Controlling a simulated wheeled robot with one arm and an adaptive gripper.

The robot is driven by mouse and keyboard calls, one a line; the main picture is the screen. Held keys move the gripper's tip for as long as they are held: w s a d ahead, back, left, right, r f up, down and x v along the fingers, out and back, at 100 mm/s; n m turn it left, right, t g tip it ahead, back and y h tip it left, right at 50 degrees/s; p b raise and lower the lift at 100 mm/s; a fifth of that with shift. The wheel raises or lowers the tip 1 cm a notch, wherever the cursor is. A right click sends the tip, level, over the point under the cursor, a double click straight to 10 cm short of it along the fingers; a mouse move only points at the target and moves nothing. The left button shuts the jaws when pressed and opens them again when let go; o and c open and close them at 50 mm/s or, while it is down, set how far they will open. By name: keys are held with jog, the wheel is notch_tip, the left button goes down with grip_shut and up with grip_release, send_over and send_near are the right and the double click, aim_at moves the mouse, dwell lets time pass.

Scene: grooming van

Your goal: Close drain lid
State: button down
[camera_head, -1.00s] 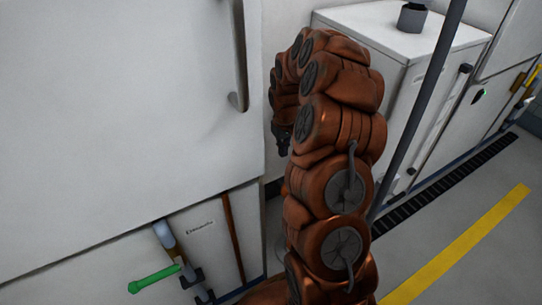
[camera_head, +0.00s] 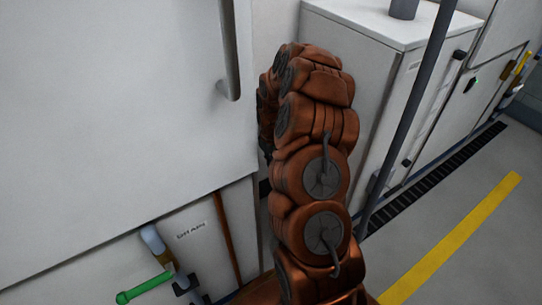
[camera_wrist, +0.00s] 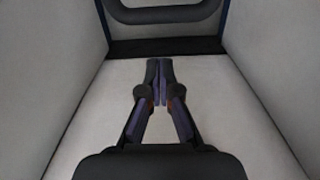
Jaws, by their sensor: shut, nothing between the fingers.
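I cannot make out a drain lid for certain in either view. A dark slotted drain strip (camera_head: 437,178) runs along the floor at the right in the head view; no raised lid shows on it. My gripper (camera_wrist: 159,72) is in the middle of the wrist view, its two fingers together and empty. It is between two pale walls, above a pale surface, and no contact is visible. In the head view my brown arm bends over beside the large white cabinet and hides the gripper.
A large white cabinet (camera_head: 110,120) with a grey vertical handle (camera_head: 231,60) fills the left. A green-handled pipe (camera_head: 146,288) sticks out below it. A white box unit (camera_head: 360,70) and a dark pole (camera_head: 408,120) stand right of my arm. Floor around the yellow line (camera_head: 455,240) is clear.

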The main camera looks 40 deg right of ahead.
jog(key=shift+s+a+r+b, duration=0.15)
jog(key=shift+s+b, duration=0.1)
jog(key=shift+s, duration=0.4)
jog(key=shift+s+d+r+b, duration=0.15)
jog(key=shift+s+b, duration=0.1)
jog(key=shift+s, duration=0.35)
jog(key=shift+s+a+r+b, duration=0.15)
jog(key=shift+s+b, duration=0.1)
jog(key=shift+s, duration=0.4)
jog(key=shift+r, duration=0.1)
jog(key=shift+s+r+t, duration=0.1)
jog(key=shift+s+t, duration=0.1)
jog(key=shift+t, duration=0.1)
